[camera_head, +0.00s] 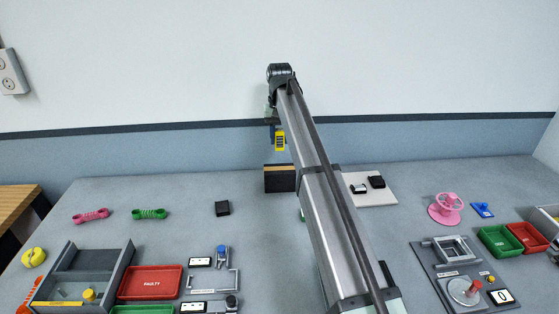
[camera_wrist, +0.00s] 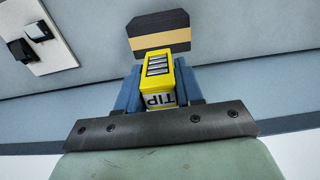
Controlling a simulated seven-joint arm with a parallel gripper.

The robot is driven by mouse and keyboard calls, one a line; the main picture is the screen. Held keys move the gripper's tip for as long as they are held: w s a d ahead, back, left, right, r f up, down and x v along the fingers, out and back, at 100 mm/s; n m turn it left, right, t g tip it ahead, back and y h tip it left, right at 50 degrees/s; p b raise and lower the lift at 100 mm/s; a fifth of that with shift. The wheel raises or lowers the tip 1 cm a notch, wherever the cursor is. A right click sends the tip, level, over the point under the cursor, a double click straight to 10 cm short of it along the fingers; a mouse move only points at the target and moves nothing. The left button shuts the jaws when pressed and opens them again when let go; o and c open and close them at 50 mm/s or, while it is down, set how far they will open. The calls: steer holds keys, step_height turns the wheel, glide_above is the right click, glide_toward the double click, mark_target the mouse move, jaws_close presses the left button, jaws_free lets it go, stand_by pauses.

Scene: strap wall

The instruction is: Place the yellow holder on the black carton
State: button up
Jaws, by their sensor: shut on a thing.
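The yellow holder (camera_head: 280,141) hangs in the air below the end of my arm in the head view. It has a dark slotted face, and in the wrist view the yellow holder (camera_wrist: 158,68) shows a white label reading "TIP". My gripper (camera_wrist: 160,92) is shut on it, with a blue finger on each side. The black carton (camera_head: 280,179) stands on the table, with a tan band near its top. In the head view the holder is above the carton, apart from it. In the wrist view the carton (camera_wrist: 158,24) lies just beyond the holder.
A white board (camera_head: 372,195) with black items lies right of the carton, partly behind my arm. A small black block (camera_head: 222,208) stands to the left. The wall is close behind.

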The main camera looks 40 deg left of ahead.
mark_target(280, 130)
steer(key=shift+f, duration=3.95)
steer(key=o, duration=1.1)
steer(key=shift+f, duration=0.1)
step_height(280, 130, up, 12)
steer(key=shift+r, duration=0.15)
